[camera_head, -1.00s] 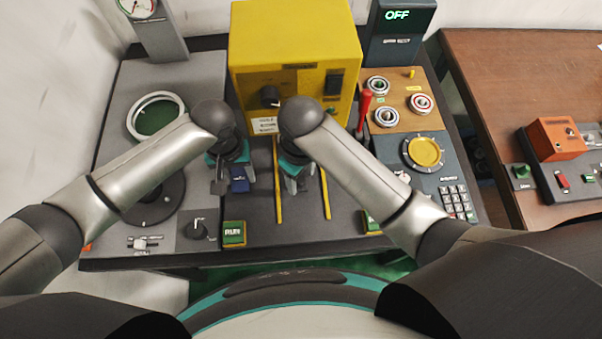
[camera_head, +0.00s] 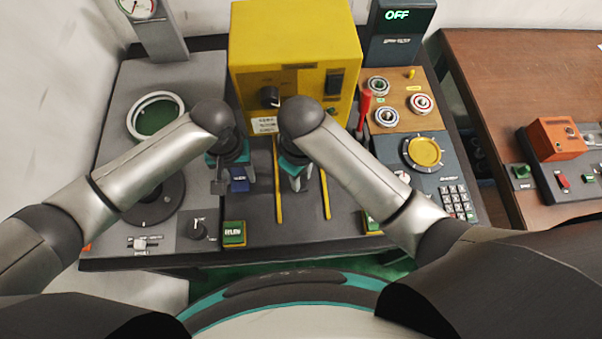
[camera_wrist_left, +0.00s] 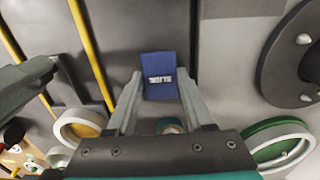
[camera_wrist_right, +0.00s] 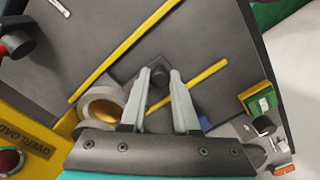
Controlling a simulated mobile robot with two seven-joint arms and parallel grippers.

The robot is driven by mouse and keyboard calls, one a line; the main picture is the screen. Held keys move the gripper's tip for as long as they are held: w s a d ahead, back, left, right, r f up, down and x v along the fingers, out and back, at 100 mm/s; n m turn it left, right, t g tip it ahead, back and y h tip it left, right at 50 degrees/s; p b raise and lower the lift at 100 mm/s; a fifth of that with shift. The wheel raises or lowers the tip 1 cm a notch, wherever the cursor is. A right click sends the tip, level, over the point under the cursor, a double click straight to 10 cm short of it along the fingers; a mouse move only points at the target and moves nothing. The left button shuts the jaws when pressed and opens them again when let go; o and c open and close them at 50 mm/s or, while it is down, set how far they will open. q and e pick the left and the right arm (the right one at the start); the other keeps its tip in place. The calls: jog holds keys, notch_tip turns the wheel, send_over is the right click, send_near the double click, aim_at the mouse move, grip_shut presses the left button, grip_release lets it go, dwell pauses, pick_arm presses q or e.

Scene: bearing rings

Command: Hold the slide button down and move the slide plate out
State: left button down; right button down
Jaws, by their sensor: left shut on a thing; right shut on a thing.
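The slide button is a blue block with a white label, left of the yellow rails in the head view (camera_head: 239,185); it also shows in the left wrist view (camera_wrist_left: 158,72). My left gripper (camera_head: 236,174) is over it, shut on the button, with the fingertips at its sides. My right gripper (camera_head: 297,182) is between the two yellow rails, shut on a small dark handle (camera_wrist_right: 159,76) of the slide plate. The plate itself is dark grey like the deck, and its edges are hard to tell. The gripper hides much of the handle.
The yellow machine (camera_head: 295,40) stands just behind my right gripper. A grey ring (camera_wrist_right: 88,106) with a yellow inside lies by its foot. The yellow rails (camera_head: 325,192) flank my right gripper. A green button (camera_head: 234,232) is in front. Deck between the rails toward the front edge is clear.

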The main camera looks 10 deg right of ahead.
dwell(0.8)
jog(key=s, duration=1.5)
jog(key=shift+s+a, duration=0.1)
jog(key=shift+a, duration=0.1)
jog(key=c, duration=0.6)
grip_release()
jog(key=shift+c, duration=0.2)
